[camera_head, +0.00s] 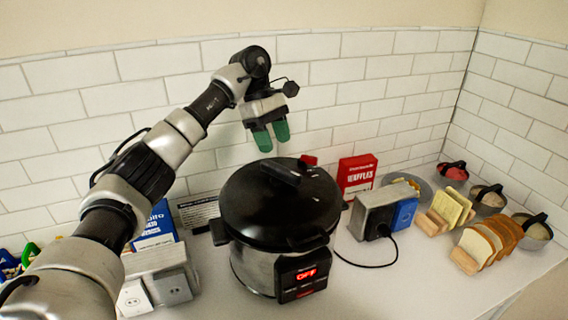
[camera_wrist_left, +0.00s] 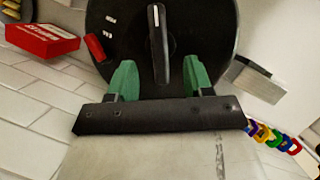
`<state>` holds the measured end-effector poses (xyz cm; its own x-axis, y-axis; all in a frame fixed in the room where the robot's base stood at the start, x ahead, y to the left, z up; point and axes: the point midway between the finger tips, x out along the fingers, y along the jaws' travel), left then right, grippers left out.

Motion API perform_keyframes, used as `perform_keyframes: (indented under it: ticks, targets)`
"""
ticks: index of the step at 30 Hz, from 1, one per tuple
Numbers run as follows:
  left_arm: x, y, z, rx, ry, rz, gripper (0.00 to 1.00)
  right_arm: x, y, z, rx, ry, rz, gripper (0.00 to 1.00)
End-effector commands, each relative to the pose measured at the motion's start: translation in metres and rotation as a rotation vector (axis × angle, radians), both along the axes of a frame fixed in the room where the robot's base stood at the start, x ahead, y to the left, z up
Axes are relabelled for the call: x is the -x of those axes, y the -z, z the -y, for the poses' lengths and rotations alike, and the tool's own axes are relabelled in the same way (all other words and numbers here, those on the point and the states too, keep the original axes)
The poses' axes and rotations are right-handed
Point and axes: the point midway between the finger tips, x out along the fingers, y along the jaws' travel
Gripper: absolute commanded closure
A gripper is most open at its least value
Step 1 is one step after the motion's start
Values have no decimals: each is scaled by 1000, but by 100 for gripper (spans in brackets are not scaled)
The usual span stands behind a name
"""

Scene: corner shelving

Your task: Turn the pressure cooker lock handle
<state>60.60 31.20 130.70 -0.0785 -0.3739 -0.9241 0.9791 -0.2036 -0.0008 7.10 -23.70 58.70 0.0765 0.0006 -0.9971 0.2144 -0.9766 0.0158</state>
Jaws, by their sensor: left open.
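The pressure cooker (camera_head: 262,262) stands in the middle of the white counter, with a black domed lid and a red "OFF" display on its front. The black lock handle (camera_head: 281,172) lies on top of the lid; in the left wrist view this handle (camera_wrist_left: 160,45) has a white line and its near end reaches between my green fingers. My left gripper (camera_head: 272,138) is open above the back of the lid, fingers pointing down; in the left wrist view its fingertips (camera_wrist_left: 158,75) are apart on either side of the handle, not visibly touching it. My right gripper is not in view.
A red button (camera_wrist_left: 95,47) sits on the lid beside the handle. A red waffles box (camera_head: 357,175) and a toaster (camera_head: 373,215) with a cord stand right of the cooker. Bread racks (camera_head: 487,240) stand farther right. A blue box (camera_head: 155,227) stands left. A tiled wall rises behind.

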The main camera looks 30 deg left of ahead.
Motion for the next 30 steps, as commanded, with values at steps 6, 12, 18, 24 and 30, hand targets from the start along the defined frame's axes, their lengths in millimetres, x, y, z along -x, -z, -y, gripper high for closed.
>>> perform_keyframes:
  ticks: [6,12,18,24,30]
  targets:
    - [4,37,16,0,0,-5,49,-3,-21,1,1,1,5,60]
    - [6,62,26,1,0,-2,49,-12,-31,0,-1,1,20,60]
    - [6,72,30,0,-1,1,49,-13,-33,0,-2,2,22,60]
    - [6,73,30,0,-1,1,49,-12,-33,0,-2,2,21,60]
    - [6,73,30,0,-1,1,76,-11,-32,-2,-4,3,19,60]
